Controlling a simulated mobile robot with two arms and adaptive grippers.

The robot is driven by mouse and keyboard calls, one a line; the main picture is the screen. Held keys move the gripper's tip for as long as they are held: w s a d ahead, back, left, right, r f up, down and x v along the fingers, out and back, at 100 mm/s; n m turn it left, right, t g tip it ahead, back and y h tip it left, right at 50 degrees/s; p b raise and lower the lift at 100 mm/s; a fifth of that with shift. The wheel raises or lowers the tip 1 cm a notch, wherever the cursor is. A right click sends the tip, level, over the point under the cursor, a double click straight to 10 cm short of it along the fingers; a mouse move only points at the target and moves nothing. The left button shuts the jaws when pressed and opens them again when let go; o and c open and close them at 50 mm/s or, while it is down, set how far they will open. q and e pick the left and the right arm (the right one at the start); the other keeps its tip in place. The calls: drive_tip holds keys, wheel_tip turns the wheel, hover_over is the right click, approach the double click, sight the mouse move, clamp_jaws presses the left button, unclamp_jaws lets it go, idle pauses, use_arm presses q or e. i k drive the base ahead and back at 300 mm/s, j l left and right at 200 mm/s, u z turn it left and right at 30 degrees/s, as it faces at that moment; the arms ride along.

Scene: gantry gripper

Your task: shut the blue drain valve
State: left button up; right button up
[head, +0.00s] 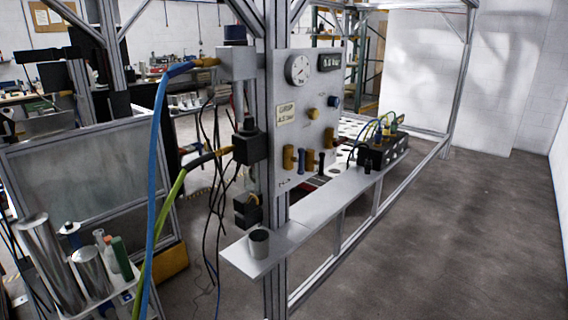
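A grey upright panel (304,120) on an aluminium frame carries several small valves and knobs. A blue lever (310,160) hangs upright low on the panel, between yellow-brown valve parts (289,157). A small blue knob (334,102) sits higher, at the panel's right edge. I cannot tell for certain which blue part is the drain valve, nor whether it is open or shut. Neither of my grippers is in view.
A narrow grey shelf (325,208) below the panel holds a grey cup (259,243) and a dark block with cables (383,150). Blue (153,165) and green hoses (168,208) hang at left. A cart (120,282) stands front left. The floor (450,240) at right is clear.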

sight(301, 172)
drive_tip(key=i+l+u, duration=0.1)
drive_tip(key=u, duration=0.3)
drive_tip(key=l+u, duration=0.1)
drive_tip(key=u, duration=0.35)
drive_tip(key=i+l+u, duration=0.1)
drive_tip(key=u, duration=0.3)
drive_tip(key=l+u, duration=0.2)
drive_tip(key=u, duration=0.2)
drive_tip(key=l+u, duration=0.15)
drive_tip(key=u, duration=0.3)
drive_tip(key=l+u, duration=0.15)
drive_tip(key=l, duration=0.25)
drive_tip(key=k+l+u, duration=0.15)
drive_tip(key=l, duration=0.3)
drive_tip(key=l+u, duration=0.2)
drive_tip(key=l, duration=0.2)
drive_tip(key=k+l+u, duration=0.15)
drive_tip(key=l, duration=0.25)
drive_tip(key=k+l+u, duration=0.15)
drive_tip(key=l, duration=0.25)
drive_tip(key=k+l+u, duration=0.15)
drive_tip(key=l, duration=0.25)
drive_tip(key=k+l+u, duration=0.2)
drive_tip(key=l, duration=0.15)
drive_tip(key=k+l+u, duration=0.15)
drive_tip(key=l, duration=0.2)
drive_tip(key=i, duration=0.05)
